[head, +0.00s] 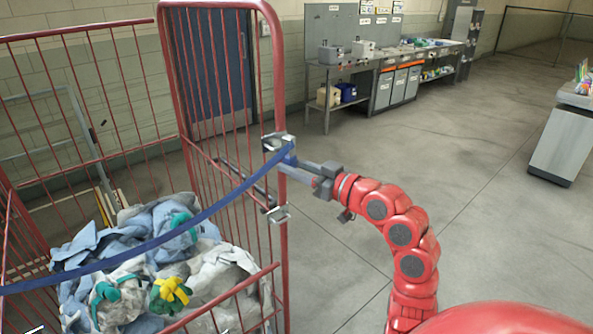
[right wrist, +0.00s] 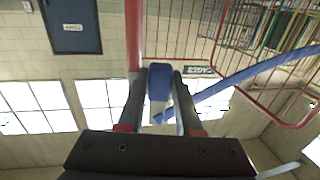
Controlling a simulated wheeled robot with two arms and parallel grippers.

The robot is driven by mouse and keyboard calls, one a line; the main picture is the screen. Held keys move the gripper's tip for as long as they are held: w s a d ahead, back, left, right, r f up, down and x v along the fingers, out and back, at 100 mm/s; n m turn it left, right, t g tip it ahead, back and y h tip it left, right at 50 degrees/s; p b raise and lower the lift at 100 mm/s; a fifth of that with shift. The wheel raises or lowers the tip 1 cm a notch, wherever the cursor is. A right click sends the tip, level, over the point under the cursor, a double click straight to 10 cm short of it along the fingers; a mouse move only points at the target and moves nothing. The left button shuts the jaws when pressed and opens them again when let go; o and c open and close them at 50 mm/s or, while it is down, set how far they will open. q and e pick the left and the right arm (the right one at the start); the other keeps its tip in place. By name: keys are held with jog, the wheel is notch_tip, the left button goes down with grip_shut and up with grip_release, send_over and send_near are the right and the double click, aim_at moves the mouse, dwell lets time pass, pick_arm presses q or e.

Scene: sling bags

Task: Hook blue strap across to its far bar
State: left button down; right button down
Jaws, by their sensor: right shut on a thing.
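The blue strap (head: 150,243) runs from the left edge of the head view, rising across the open front of a red cage trolley to its right front post (head: 279,185). My right gripper (head: 293,160) is shut on the strap's end, right beside that post and just below a metal bracket (head: 277,142). In the right wrist view the strap's blue end (right wrist: 160,82) sits between my two fingers, with the red bar (right wrist: 134,45) close by. Whether the end touches or hooks the bar is hidden. My left gripper is not in view.
The cage holds a heap of blue, white and green cloth (head: 190,255). A second bracket (head: 277,213) sits lower on the post. A workbench (head: 345,68) stands along the back wall, and a grey cabinet (head: 562,140) at right. The floor between is clear.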

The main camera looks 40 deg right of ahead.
jog(key=shift+b+x, duration=0.7)
jog(key=shift+x, duration=0.55)
jog(key=shift+d, duration=0.25)
jog(key=shift+f+b, duration=1.05)
jog(key=shift+f, duration=0.05)
jog(key=shift+c, duration=0.5)
grip_release()
jog(key=shift+s, duration=0.1)
jog(key=s, duration=0.6)
jog(key=shift+s+d+b, duration=0.25)
jog(key=shift+s+b, duration=0.1)
jog(key=shift+s, duration=0.05)
